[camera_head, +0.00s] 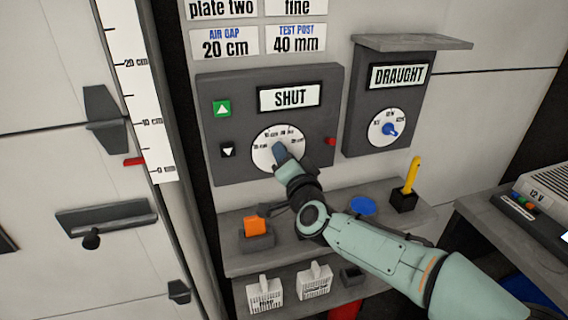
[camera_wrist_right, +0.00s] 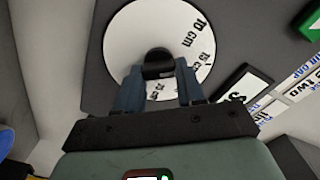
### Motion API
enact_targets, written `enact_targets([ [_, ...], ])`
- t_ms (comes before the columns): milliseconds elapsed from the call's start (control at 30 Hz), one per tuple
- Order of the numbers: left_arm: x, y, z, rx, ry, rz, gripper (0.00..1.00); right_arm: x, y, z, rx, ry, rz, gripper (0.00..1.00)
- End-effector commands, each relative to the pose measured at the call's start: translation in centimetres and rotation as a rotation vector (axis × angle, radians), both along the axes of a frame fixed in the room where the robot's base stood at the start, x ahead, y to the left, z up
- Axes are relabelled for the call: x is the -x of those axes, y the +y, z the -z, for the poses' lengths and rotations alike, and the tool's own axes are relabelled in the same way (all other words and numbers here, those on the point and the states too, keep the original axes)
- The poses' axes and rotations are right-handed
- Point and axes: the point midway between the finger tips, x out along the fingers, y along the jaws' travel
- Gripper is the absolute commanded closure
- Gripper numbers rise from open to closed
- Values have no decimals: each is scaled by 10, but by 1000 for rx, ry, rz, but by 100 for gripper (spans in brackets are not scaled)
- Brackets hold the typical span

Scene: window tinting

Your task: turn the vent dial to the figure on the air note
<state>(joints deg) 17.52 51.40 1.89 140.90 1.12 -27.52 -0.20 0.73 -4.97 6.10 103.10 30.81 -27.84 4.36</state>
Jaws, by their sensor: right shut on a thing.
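The vent dial (camera_head: 264,158) is a round white face with black cm marks, low on a dark grey panel whose sign reads SHUT. My right gripper (camera_head: 280,151) is at the dial's middle, shut on its dark knob, and hides the pointer in the head view. In the right wrist view, the two fingers (camera_wrist_right: 158,78) are on either side of the black knob (camera_wrist_right: 158,58). A "10 cm" mark is legible there; the knob's setting cannot be read. The air note (camera_head: 226,43), above the panel, reads AIR GAP 20 cm. My left gripper is not in view.
Beside the dial are a green up button (camera_head: 222,108), a down button (camera_head: 228,150) and a red lamp (camera_head: 330,142). A DRAUGHT gauge (camera_head: 388,127) hangs to the right. The shelf (camera_head: 330,222) below holds an orange block (camera_head: 256,227) and a yellow-handled tool (camera_head: 412,174).

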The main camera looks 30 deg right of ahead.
Motion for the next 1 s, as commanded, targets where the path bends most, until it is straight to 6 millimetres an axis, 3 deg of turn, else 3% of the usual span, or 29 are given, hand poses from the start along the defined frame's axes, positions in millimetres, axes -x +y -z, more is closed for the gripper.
enact_targets([
  [500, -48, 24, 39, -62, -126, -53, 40, 0, -1, 5, -478, -115, 0, 92],
  [1000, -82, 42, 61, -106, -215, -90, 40, 0, -1, 6, -872, -208, 0, 92],
])
